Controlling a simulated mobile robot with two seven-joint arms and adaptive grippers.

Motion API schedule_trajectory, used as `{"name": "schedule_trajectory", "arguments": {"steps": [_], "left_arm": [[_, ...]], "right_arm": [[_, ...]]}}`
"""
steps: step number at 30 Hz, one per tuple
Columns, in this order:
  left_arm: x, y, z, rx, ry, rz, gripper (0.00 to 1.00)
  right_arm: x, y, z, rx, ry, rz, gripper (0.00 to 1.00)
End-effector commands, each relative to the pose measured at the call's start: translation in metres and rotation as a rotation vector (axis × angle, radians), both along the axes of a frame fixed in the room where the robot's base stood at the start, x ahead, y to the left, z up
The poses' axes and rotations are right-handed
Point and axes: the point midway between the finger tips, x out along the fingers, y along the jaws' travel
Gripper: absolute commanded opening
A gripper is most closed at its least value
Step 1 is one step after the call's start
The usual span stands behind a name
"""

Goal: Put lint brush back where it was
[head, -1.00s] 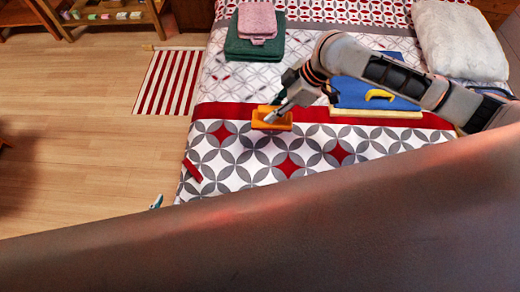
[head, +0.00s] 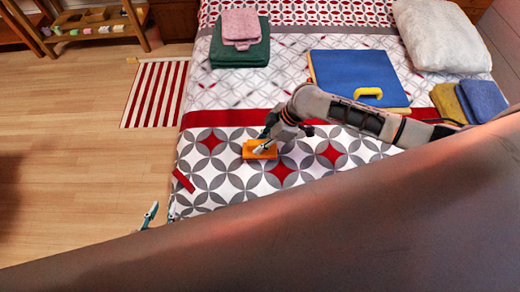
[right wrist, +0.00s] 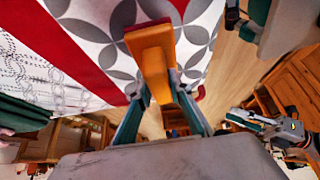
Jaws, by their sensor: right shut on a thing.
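The lint brush (head: 257,153) is orange with a flat block head. My right gripper (head: 266,145) is shut on it, above the patterned foot part of the bed (head: 232,178). In the right wrist view the brush (right wrist: 154,62) sits between the two teal fingers, its dark reddish edge pointing up in the picture. I cannot tell whether the brush touches the bedspread. My left gripper (head: 150,213) shows only as a small teal tip beside the bed's left edge; its opening cannot be made out.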

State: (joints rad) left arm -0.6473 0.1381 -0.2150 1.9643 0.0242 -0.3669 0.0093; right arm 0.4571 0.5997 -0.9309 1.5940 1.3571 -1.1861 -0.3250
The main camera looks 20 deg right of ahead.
Motion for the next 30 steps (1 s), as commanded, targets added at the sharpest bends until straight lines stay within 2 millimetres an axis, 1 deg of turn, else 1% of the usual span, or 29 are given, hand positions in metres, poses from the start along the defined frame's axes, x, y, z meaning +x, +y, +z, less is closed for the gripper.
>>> {"name": "schedule_trajectory", "arguments": {"steps": [6, 9, 18, 22, 23, 24, 30], "left_arm": [[0.000, 0.001, -0.005, 0.001, -0.001, 0.000, 0.28], [0.000, 0.001, -0.007, 0.003, -0.001, 0.001, 0.28], [-0.001, 0.002, -0.009, 0.004, 0.004, 0.001, 0.28], [-0.001, 0.002, -0.011, 0.004, 0.005, 0.001, 0.28], [-0.001, 0.002, -0.011, 0.004, 0.005, 0.001, 0.28], [-0.001, 0.002, -0.011, 0.005, 0.006, 0.001, 0.28], [-0.001, 0.002, -0.011, 0.006, 0.005, 0.001, 0.28]], "right_arm": [[0.000, 0.001, -0.031, 0.001, 0.003, -0.002, 0.00], [0.000, 0.000, -0.040, 0.001, 0.002, -0.001, 0.00], [0.000, 0.000, -0.041, 0.000, 0.000, -0.001, 0.00], [0.000, 0.000, -0.045, 0.000, 0.000, -0.001, 0.00], [0.000, 0.000, -0.044, 0.000, 0.000, -0.001, 0.27], [0.000, 0.000, -0.044, 0.000, 0.000, -0.001, 0.36], [0.000, 0.000, -0.044, -0.001, 0.001, -0.001, 0.36]]}}
